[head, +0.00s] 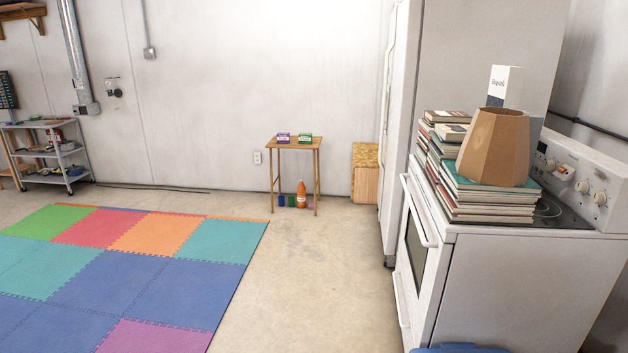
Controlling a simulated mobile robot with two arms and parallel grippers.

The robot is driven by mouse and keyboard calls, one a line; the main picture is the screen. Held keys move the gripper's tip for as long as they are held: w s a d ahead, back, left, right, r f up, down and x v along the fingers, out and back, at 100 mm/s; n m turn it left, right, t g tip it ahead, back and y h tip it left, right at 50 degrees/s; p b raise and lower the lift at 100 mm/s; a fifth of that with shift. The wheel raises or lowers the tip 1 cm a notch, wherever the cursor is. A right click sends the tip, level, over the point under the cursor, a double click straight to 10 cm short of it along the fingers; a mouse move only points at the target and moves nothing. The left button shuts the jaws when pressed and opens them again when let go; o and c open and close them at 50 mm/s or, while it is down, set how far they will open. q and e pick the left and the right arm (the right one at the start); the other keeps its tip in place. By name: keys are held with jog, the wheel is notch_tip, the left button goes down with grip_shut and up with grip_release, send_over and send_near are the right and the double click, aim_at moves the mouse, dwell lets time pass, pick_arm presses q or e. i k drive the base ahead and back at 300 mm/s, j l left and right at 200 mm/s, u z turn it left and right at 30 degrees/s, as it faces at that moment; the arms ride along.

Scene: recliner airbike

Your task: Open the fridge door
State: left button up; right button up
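The white fridge (398,120) stands at the right of the head view, just beyond the stove and against the right side. I see its plain side panel above the stove and its front door edge-on, facing left. A long vertical handle shows along the door (389,75). The door looks shut, though the steep angle hides most of its face. Neither of my grippers is in view.
A white stove (480,290) stands nearer than the fridge, with stacked books and a brown faceted shade (495,147) on top. A small wooden table (294,146) stands by the back wall. Bare floor (315,270) lies between the coloured foam mat (120,270) and the appliances.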

aim_at(410, 16)
jog(key=i+j, duration=0.3)
jog(key=i, duration=0.2)
jog(key=i+j, duration=0.25)
jog(key=i, duration=0.25)
jog(key=i+j+u, duration=0.1)
jog(key=i+j, duration=0.2)
jog(key=i, duration=0.2)
jog(key=i+z, duration=0.2)
jog(key=i, duration=2.1)
jog(key=i+l+u, duration=0.2)
jog(key=i, duration=0.35)
jog(key=i+l+u, duration=0.25)
jog(key=i+l, duration=0.15)
jog(key=i, duration=0.2)
jog(key=z, duration=1.5)
